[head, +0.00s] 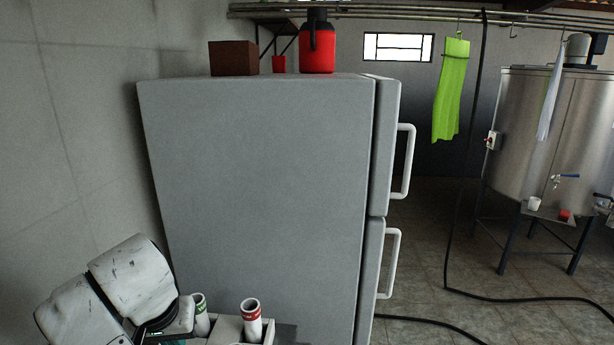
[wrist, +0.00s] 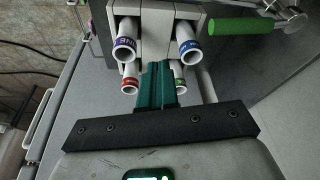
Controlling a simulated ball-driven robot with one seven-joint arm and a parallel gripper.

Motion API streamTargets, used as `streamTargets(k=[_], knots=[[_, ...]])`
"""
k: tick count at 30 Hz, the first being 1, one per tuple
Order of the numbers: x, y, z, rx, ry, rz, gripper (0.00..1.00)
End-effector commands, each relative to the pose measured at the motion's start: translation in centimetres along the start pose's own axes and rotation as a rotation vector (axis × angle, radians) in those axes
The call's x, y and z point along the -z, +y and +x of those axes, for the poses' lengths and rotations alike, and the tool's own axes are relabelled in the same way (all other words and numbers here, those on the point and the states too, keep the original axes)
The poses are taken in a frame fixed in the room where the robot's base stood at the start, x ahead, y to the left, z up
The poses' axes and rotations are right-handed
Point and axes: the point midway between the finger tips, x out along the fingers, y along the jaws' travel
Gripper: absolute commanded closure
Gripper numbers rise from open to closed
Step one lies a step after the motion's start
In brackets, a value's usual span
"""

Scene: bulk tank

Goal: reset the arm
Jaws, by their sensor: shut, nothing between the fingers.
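My gripper (wrist: 157,70) shows in the wrist view with its green fingers closed together and nothing between them. The fingers point toward a pale block with several white tubes with coloured bands; I cannot tell whether they touch it. In the head view, my worn white arm links are folded at the lower left, in front of the grey fridge.
The grey fridge (head: 255,180) fills the middle of the head view, a wall close on its left. A red jug (head: 317,50), a brown box (head: 232,58) and a red cup (head: 279,64) stand on top. A steel tank (head: 540,130) stands right, beyond open tiled floor with a dark hose.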

Motion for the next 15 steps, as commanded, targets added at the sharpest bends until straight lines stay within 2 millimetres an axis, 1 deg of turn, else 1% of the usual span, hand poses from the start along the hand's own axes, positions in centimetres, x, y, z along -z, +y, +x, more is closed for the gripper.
streamTargets(k=[1,2,3,5,6,8,9,11,12,14,15], knots=[[-1.2,2.7,2.5,0.002,-0.022,0.010,1.00],[-1.9,4.0,3.6,0.006,-0.030,0.011,1.00],[-2.8,5.9,5.1,0.010,-0.042,0.014,1.00],[-4.3,8.7,7.0,0.016,-0.057,0.022,1.00],[-5.4,10.6,8.2,0.019,-0.066,0.029,1.00],[-7.2,13.4,9.9,0.024,-0.080,0.040,1.00],[-8.5,15.3,10.8,0.027,-0.087,0.049,1.00],[-10.6,18.1,12.1,0.030,-0.099,0.063,1.00],[-12.1,19.9,12.8,0.032,-0.106,0.073,1.00],[-14.5,22.6,13.8,0.033,-0.115,0.089,1.00],[-16.1,24.3,14.3,0.032,-0.120,0.102,1.00]])
